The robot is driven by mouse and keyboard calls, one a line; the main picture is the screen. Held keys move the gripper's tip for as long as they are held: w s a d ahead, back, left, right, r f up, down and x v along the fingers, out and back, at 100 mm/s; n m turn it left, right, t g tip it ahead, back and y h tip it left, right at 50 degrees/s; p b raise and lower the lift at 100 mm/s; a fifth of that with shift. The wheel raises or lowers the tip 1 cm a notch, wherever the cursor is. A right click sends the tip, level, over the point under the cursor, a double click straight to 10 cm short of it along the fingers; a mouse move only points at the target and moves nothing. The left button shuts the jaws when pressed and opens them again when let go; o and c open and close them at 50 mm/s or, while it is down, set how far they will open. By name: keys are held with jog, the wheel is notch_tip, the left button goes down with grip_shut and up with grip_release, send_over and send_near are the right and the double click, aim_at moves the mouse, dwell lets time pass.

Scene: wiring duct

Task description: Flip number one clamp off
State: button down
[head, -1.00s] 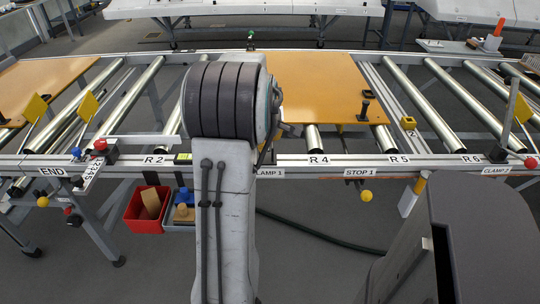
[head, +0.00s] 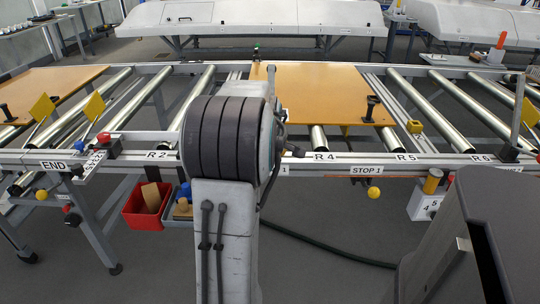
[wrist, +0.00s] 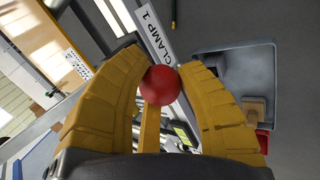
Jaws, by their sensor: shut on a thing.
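In the wrist view, the yellow fingers of my gripper (wrist: 158,72) close around a red ball knob (wrist: 160,88), one finger on each side. A yellow bar, apparently the knob's lever, shows below the knob. The CLAMP 1 label (wrist: 158,35) is on the rail just beyond it. In the head view my arm hides my gripper, the knob and most of that label; only its end (head: 284,170) shows. The clamp's lever position cannot be told from the head view.
An orange-brown board (head: 325,90) lies on the rollers behind my arm. A red bin (head: 147,205) hangs below the rail at left. The STOP 1 label (head: 366,170) has a yellow knob (head: 374,193) below it. A dark hose crosses the floor.

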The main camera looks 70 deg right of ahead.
jog(key=shift+s+a+f, duration=0.1)
jog(key=shift+a+f, duration=0.05)
jog(key=shift+f, duration=0.15)
jog(key=c, duration=1.3)
grip_release()
jog(key=shift+c, duration=0.2)
jog(key=o, duration=0.5)
jog(key=shift+r, duration=0.15)
jog(key=shift+o, duration=0.2)
jog(key=shift+r, duration=0.1)
jog(key=v, duration=1.1)
jog(key=shift+a+r, duration=0.25)
jog(key=shift+r, duration=0.05)
jog(key=shift+s, duration=0.1)
